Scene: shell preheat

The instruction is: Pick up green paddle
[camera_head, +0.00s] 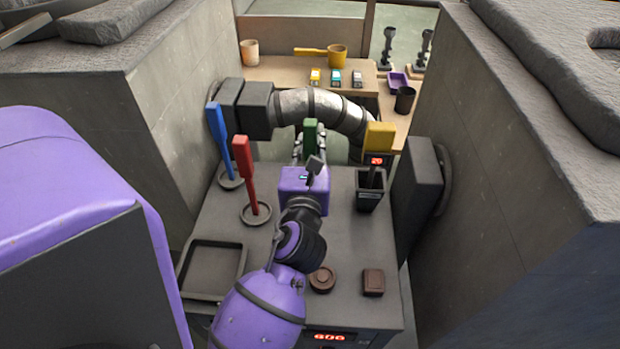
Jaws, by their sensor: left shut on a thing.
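The green paddle (310,134) stands upright near the back middle of the grey bench. Its green upper part shows just beyond my purple wrist; its lower end is hidden behind the wrist. My left gripper (310,154) is at the paddle, with its dark fingers on either side of it, shut on it. The wrist hides most of the contact, and I cannot tell whether the paddle's lower end touches the bench. My right gripper is not in view.
A red paddle (243,160) and a blue paddle (216,125) stand in round holders to the left. An empty tray (212,270) lies front left. Stone walls flank the bench; a metal pipe (325,105) arches behind.

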